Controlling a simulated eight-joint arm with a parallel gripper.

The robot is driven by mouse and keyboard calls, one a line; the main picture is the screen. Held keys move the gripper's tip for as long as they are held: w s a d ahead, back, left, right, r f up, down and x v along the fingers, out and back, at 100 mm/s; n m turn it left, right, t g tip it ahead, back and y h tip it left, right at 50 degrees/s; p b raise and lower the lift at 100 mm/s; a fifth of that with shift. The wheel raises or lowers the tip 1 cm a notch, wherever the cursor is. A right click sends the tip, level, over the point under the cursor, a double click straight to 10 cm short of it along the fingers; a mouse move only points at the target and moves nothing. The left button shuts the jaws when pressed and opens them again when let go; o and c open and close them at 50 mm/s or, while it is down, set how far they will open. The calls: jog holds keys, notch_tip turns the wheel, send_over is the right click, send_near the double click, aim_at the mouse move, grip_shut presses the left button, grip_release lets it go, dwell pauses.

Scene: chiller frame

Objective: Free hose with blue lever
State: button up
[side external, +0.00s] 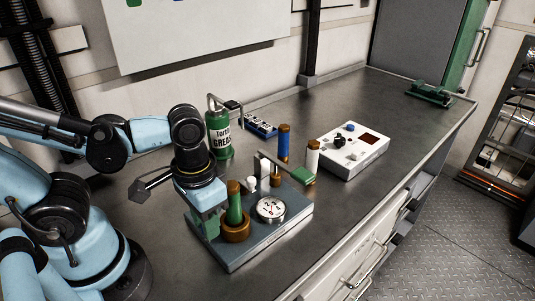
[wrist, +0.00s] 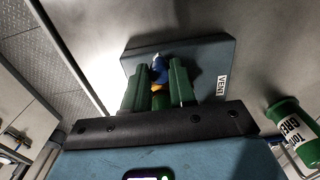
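A grey-blue base plate (side external: 262,240) lies on the bench under my gripper (side external: 208,224). It carries a green post with a brown top (side external: 234,203) in a brown ring, a round dial (side external: 271,209) and a thin grey upright. In the wrist view the plate (wrist: 205,62) bears a VENT label (wrist: 222,84). My green fingers (wrist: 160,72) point down at the plate and stand apart. No hose is clearly identifiable.
A green grease bottle (side external: 219,138) stands behind my gripper. A blue cylinder (side external: 284,147), a white cylinder (side external: 312,157) and a white control box (side external: 352,150) stand beyond the plate. A blue tray (side external: 260,126) lies near the wall. The bench's far right is mostly clear.

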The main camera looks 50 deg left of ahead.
jog(key=shift+w+d, duration=0.45)
jog(key=shift+d, duration=0.1)
jog(key=o, duration=0.4)
notch_tip(320, 180, up, 8)
dwell(1.1)
